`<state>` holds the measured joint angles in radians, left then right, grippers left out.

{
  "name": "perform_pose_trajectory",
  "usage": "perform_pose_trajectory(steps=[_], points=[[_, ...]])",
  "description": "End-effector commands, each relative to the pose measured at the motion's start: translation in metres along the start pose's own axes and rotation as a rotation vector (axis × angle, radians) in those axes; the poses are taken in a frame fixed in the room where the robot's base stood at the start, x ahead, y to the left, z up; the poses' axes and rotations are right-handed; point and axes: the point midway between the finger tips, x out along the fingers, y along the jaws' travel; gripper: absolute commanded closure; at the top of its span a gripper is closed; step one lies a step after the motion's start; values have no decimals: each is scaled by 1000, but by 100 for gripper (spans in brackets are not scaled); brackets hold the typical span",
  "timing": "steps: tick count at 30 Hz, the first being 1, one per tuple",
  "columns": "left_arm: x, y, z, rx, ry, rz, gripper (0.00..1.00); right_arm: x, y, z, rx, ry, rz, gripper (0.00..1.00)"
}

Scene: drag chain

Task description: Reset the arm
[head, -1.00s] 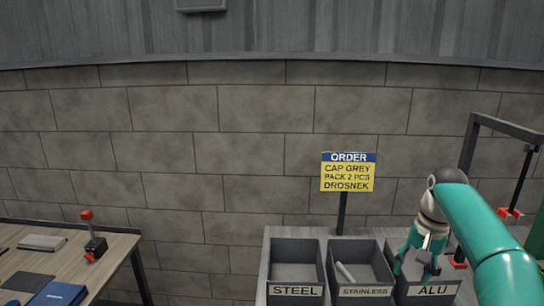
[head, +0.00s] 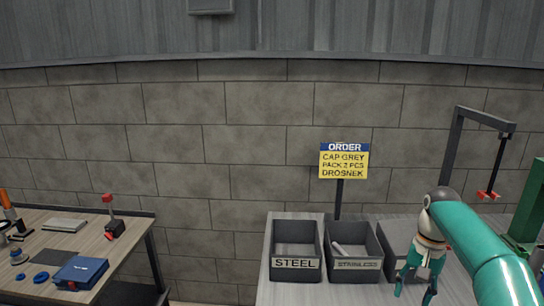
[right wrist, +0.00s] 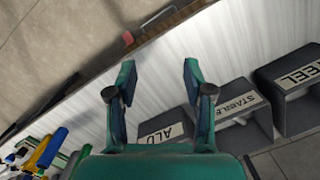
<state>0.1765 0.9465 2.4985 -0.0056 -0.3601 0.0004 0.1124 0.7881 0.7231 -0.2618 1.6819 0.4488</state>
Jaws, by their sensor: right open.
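My right gripper (head: 415,288) hangs fingers-down at the lower right of the head view, in front of the ALU bin (head: 398,238) and hiding much of it. The right wrist view also shows the gripper (right wrist: 158,82), with its two teal fingers spread apart and nothing between them. The ALU bin's label (right wrist: 163,138) shows behind the fingers there. My left gripper is not in view.
The STEEL bin (head: 296,264) and the STAINLESS bin (head: 354,265), holding a light cylindrical piece (head: 343,250), stand left of the gripper. An order sign (head: 344,161) rises behind them. A dark frame (head: 456,150) stands at right. A wooden table (head: 45,243) with a blue box (head: 80,271) is at left.

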Motion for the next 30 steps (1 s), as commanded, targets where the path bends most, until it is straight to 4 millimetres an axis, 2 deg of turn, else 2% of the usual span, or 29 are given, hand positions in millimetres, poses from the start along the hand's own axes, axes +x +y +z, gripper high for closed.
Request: perform_pose_trajectory(steps=[8,11,14,17,18,21,25,27,30], points=[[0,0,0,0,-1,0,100,80,-6,26,-55,-158,54,48],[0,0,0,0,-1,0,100,117,-9,41,-88,-209,59,48],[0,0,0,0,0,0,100,165,-13,63,-131,-265,55,48],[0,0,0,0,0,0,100,221,-16,98,-182,-318,33,48],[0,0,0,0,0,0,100,243,-17,115,-201,-336,19,48],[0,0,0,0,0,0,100,290,-16,160,-243,-367,-22,48],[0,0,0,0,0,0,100,337,-10,225,-285,-382,-83,48],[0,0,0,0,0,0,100,355,-5,260,-304,-374,-118,48],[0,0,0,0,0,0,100,371,3,304,-326,-335,-165,48]])
